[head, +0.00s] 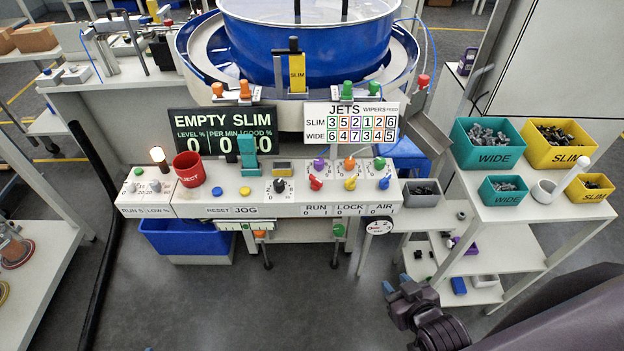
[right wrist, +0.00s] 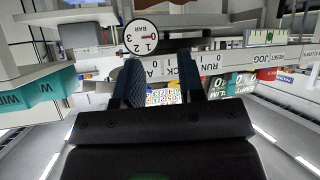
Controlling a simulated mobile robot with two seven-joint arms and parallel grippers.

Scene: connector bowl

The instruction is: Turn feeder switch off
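The control panel (head: 250,208) stands ahead. On its right part are a red rotary switch (head: 316,183) above RUN, a yellow one (head: 351,183) above LOCK and a blue one (head: 384,182) above AIR. No switch bears a readable feeder label, and I cannot tell their exact settings. My right gripper (head: 397,283) is low in front of the panel's right end, apart from it. In the right wrist view its two dark blue fingers (right wrist: 160,62) are spread with nothing between them. My left gripper is out of view.
A round pressure gauge (head: 378,226) hangs at the panel's right front; it also shows in the right wrist view (right wrist: 141,37). A white shelf stand (head: 545,212) with teal and yellow bins is to the right. A blue bowl (head: 310,40) stands behind. Floor before the panel is clear.

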